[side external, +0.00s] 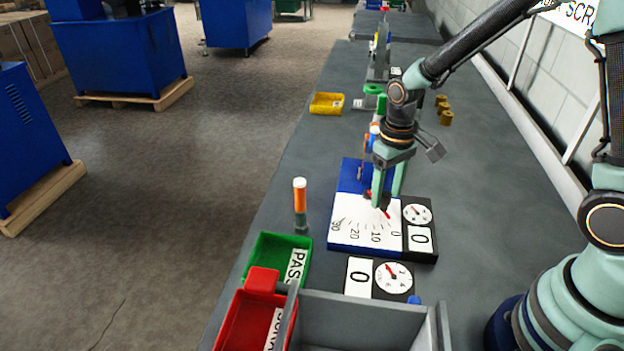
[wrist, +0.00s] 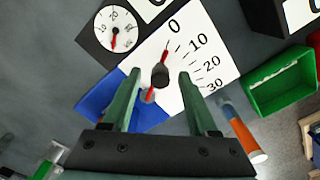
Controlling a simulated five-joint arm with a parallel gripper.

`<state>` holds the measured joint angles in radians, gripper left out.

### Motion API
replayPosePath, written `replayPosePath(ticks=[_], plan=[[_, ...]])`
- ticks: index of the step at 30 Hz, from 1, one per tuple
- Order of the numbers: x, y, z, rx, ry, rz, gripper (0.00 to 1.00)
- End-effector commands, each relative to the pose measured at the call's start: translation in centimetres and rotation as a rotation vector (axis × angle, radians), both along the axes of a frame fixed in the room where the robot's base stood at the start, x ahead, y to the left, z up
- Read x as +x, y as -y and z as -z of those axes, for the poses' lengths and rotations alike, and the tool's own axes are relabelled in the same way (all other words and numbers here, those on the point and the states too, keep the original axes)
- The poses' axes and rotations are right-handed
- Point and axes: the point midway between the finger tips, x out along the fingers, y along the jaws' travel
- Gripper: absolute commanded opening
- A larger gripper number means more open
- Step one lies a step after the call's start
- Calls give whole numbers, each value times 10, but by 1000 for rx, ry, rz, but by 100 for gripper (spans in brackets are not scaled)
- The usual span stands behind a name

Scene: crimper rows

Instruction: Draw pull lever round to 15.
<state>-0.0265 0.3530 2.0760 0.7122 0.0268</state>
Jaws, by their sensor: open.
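The pull lever (wrist: 160,77) shows in the wrist view as a dark round knob with a red pointer, over a white scale plate (wrist: 222,58) marked 0, 10, 20 and 30. The red pointer (wrist: 166,49) points at about 0. My gripper (wrist: 160,74) is open, with one green finger on each side of the knob and visible gaps to both. In the side view my gripper (side external: 387,201) is low over the plate (side external: 350,233) and hides most of the lever. A red pointer tip shows beside the fingers, towards the 0 end.
A black panel with a dial (side external: 417,214) and a 0 readout adjoins the plate. Another dial panel (side external: 393,278) lies nearer. A green PASS tray (side external: 262,256), a red tray (side external: 254,318) and an orange-and-white cylinder (side external: 300,196) stand at the left. Bare bench lies right of the plate.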

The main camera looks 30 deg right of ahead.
Motion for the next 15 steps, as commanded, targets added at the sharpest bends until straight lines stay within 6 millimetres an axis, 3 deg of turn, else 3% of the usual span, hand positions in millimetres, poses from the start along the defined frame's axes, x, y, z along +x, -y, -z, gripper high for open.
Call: replayPosePath(ticks=[10,11,15], plan=[[0,0,4,0,0,0,60],[0,0,4,0,0,0,52],[0,0,4,0,0,0,0]])
